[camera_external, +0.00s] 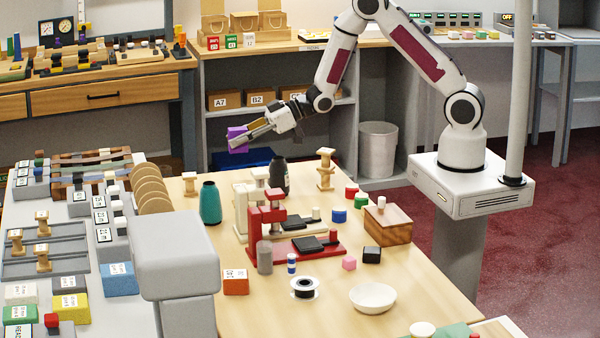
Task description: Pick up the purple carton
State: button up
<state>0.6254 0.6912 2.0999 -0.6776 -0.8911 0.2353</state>
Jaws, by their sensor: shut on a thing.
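The purple carton (236,138) is in my gripper (243,142), high at the far side of the wooden table. My gripper is shut on the carton, with the fingers pointing left and slightly down. Part of the carton is hidden behind the fingers. The carton appears raised above the table, with the far shelf behind it.
Below stand a teal bottle (210,204) and a dark bottle (277,177). A red press (266,228), a wooden box (387,224) and a white bowl (372,298) stand nearer. Several small blocks lie between them. The front centre of the table has some bare wood.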

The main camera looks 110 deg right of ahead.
jog(key=shift+r, duration=0.6)
